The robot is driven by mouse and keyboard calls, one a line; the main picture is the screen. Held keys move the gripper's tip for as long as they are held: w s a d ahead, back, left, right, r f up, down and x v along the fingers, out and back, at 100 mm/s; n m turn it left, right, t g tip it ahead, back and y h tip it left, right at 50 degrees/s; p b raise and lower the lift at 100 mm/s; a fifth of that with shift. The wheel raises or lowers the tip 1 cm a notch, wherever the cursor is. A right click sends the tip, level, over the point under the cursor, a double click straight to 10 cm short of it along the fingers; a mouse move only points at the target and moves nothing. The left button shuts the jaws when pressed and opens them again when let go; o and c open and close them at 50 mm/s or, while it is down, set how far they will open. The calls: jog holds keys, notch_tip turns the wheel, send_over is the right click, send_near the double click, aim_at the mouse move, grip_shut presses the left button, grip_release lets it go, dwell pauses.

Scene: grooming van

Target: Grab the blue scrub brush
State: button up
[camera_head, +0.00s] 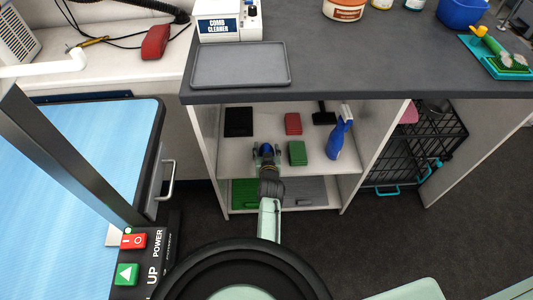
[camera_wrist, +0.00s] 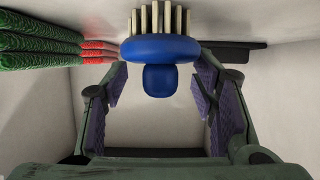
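The blue scrub brush (camera_wrist: 160,48) is at the top middle of the wrist view, with a rounded blue knob facing me and pale bristles pointing up in the picture. My gripper (camera_wrist: 160,82) is open, with one finger on each side of the knob and a visible gap on both sides. In the head view the brush (camera_head: 267,148) is a small blue patch on the upper shelf of the cabinet, partly hidden by my gripper (camera_head: 267,160), which reaches in from the front.
On the same shelf (camera_head: 235,160) are a green block (camera_head: 297,152), a red block (camera_head: 293,123), a black flat item (camera_head: 238,121) and a blue spray bottle (camera_head: 338,135). The grey countertop (camera_head: 360,60) overhangs above. A white divider (camera_head: 372,150) stands to the right.

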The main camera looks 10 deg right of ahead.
jog(key=c, duration=0.9)
jog(key=shift+o, duration=0.2)
